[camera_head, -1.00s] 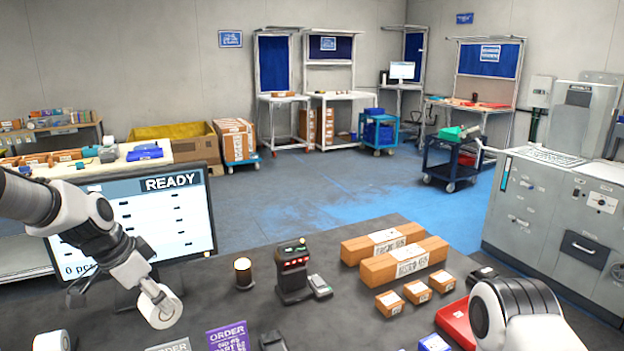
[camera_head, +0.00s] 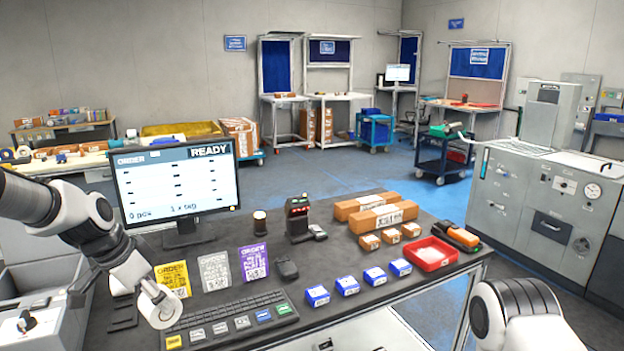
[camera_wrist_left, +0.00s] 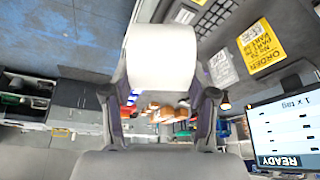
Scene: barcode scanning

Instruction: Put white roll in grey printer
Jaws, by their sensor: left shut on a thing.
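The white roll (camera_head: 160,307) is held in my left gripper (camera_head: 146,288), raised at the front left of the dark table. In the left wrist view the roll (camera_wrist_left: 161,56) sits between the two dark fingers (camera_wrist_left: 162,92), which are shut on it. A light grey machine with a dark knob (camera_head: 28,322) stands at the lower left, cut off by the frame edge; I cannot tell whether it is the printer. Only a white and black link of my right arm shows at the lower right; its gripper is out of view.
The keyboard (camera_head: 228,322) lies right of the roll. Yellow (camera_head: 173,279), white (camera_head: 215,278) and purple (camera_head: 253,262) order cards stand behind it. The monitor (camera_head: 176,190) is behind my left arm. Blue-and-white boxes (camera_head: 347,286) and a red tray (camera_head: 431,254) lie rightward.

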